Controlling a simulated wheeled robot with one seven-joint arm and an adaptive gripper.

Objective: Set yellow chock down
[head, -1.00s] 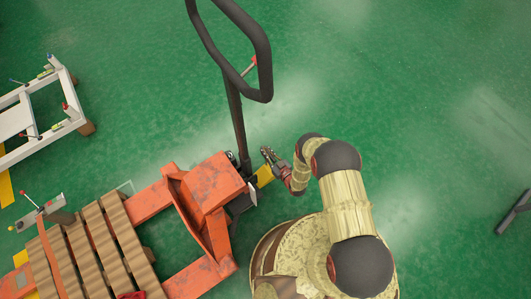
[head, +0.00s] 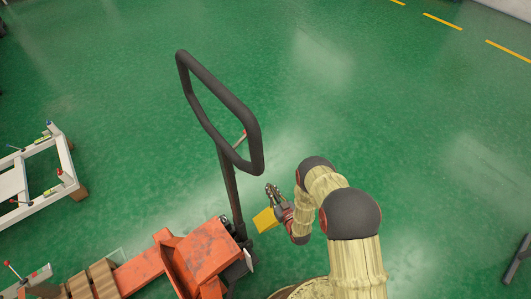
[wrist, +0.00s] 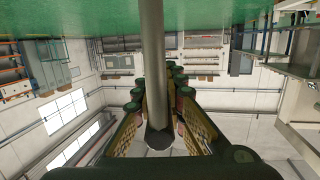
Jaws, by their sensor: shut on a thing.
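The yellow chock (head: 265,220) shows at my gripper (head: 273,193) in the head view, just right of the pallet jack's orange body. My gripper is shut, and the chock appears to be held by it. In the wrist view a grey round bar (wrist: 152,60) runs down between the fingers of my gripper (wrist: 160,105), its dark end low between them. The chock's yellow body cannot be made out in the wrist view. Whether the chock touches the floor or the jack is hard to tell.
The orange pallet jack (head: 205,250) stands left of my arm, with its tall black handle (head: 232,120) rising close to my gripper. A white frame (head: 40,180) stands at the left. Green floor (head: 400,130) is clear at the back and right.

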